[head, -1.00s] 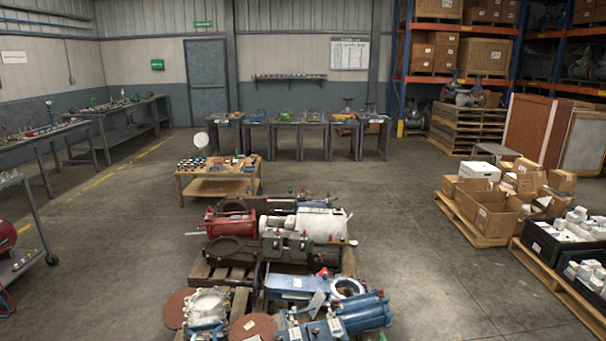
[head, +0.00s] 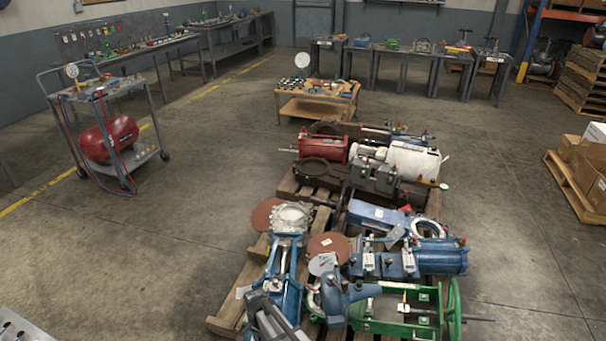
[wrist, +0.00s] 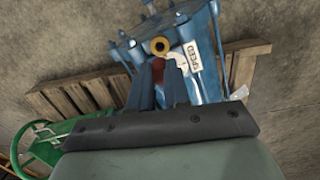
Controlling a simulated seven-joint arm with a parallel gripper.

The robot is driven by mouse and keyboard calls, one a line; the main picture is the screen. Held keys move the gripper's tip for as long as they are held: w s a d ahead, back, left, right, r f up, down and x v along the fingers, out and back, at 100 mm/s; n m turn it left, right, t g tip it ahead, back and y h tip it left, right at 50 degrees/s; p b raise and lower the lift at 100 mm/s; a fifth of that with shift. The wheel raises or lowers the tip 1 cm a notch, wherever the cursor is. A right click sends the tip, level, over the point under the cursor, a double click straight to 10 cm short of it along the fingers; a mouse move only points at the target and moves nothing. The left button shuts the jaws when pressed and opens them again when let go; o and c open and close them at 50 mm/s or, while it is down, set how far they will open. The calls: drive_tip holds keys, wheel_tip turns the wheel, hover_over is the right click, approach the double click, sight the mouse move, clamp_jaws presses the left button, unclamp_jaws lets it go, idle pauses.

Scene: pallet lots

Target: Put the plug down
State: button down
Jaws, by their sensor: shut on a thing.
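In the wrist view my gripper (wrist: 160,74) is shut, its two dark blue-grey fingers close together. A small dark red piece, which looks like the plug (wrist: 159,86), shows between them and is mostly hidden by the fingers. Just beyond the fingertips is a brass-ringed round port (wrist: 160,46) on a blue cylinder unit (wrist: 205,35). A white tag reading SPEED (wrist: 192,57) hangs beside the port. I cannot tell whether the plug touches the unit. In the head view the plug cannot be made out.
The pallet (head: 226,318) is crowded with valves and actuators, including a red cylinder (head: 322,149) and a green handwheel (head: 453,309). A wooden cart (head: 318,107) stands behind it. A trolley with a red tank (head: 108,137) stands left. The floor (head: 170,240) left of the pallet is clear.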

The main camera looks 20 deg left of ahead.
drive_tip(key=s+a+r+n, duration=0.2)
drive_tip(key=s+a+r, duration=0.4)
drive_tip(key=s+a, duration=0.45)
drive_tip(key=s+a+r+n, duration=0.2)
drive_tip(key=s+a+r, duration=0.45)
drive_tip(key=s, duration=0.65)
drive_tip(key=s+a+r+n, duration=0.2)
drive_tip(key=s+a+r, duration=0.2)
drive_tip(key=s+a, duration=0.75)
drive_tip(key=shift+m+t, duration=0.4)
drive_tip(key=shift+m, duration=0.4)
drive_tip(key=shift+s+d+f, duration=0.1)
drive_tip(key=shift+d+f, duration=0.2)
drive_tip(key=shift+f, duration=1.4)
drive_tip(key=shift+s+d+f, duration=0.1)
drive_tip(key=shift+d+f, duration=0.25)
drive_tip(key=shift+f, duration=1.35)
drive_tip(key=shift+d+f, duration=0.3)
drive_tip(key=shift+f, duration=1.4)
drive_tip(key=shift+f, duration=0.1)
drive_tip(key=c, duration=1.1)
unclamp_jaws()
